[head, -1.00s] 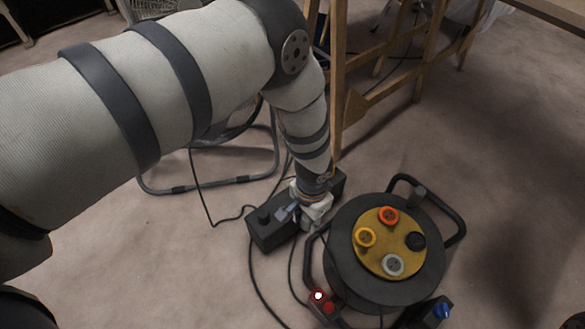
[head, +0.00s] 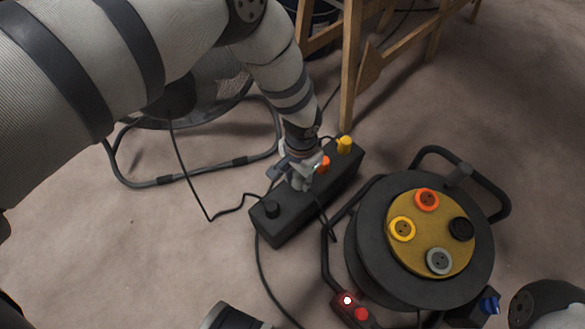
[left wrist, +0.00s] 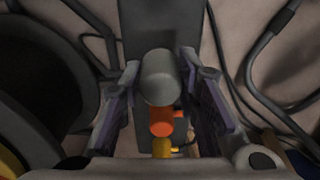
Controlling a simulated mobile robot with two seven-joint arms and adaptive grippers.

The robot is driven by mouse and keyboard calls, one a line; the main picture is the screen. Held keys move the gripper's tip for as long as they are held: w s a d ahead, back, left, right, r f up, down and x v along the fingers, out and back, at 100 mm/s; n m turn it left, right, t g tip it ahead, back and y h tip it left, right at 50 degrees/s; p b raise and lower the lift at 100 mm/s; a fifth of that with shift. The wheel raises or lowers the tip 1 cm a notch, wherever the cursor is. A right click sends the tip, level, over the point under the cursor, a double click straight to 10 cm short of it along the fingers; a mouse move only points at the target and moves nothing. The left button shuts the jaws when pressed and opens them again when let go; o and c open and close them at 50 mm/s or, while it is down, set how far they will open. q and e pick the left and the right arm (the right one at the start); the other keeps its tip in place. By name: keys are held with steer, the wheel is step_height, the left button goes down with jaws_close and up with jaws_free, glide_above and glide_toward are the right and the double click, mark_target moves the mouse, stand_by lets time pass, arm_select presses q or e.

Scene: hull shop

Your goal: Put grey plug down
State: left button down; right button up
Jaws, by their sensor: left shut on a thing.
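The grey plug (left wrist: 160,78) shows in the left wrist view as a blunt cylinder between the two fingers. My left gripper (head: 296,176) is shut on it, over the middle of the long black block (head: 285,226) on the floor. I cannot tell whether the plug touches the block. The orange plug (left wrist: 162,122) and the yellow plug (left wrist: 162,147) also show in the left wrist view.
A black cable reel (head: 370,262) stands right of the block, with orange, yellow, black and grey sockets on its yellow face. A red-lit switch box (head: 350,306) and a blue plug (head: 489,304) are near it. Cables cross the floor. A wooden trestle (head: 350,90) stands behind.

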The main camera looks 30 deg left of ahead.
mark_target(299, 184)
arm_select(q)
step_height(299, 184, down, 4)
steer(key=b, duration=0.2)
steer(key=shift+a+b, duration=0.15)
steer(key=shift+b, duration=0.15)
steer(key=shift+r, duration=0.35)
steer(key=shift+f, duration=0.35)
steer(key=c, duration=1.2)
jaws_free()
arm_select(e)
steer(key=shift+s+a+f+g, duration=0.15)
steer(key=shift+s+f, duration=0.2)
steer(key=shift+f, duration=0.2)
steer(key=shift+s+a+f+g, duration=0.15)
steer(key=shift+s+f, duration=0.15)
steer(key=shift+f, duration=0.25)
steer(key=shift+d, duration=0.1)
arm_select(q)
step_height(299, 184, up, 12)
steer(key=p, duration=0.5)
steer(key=shift+f, duration=0.15)
steer(key=shift+r, duration=0.55)
arm_select(e)
steer(key=r, duration=0.1)
steer(key=w+r, duration=0.1)
steer(key=r+t, duration=0.1)
steer(key=shift+w+r, duration=0.25)
steer(key=shift+r, duration=0.05)
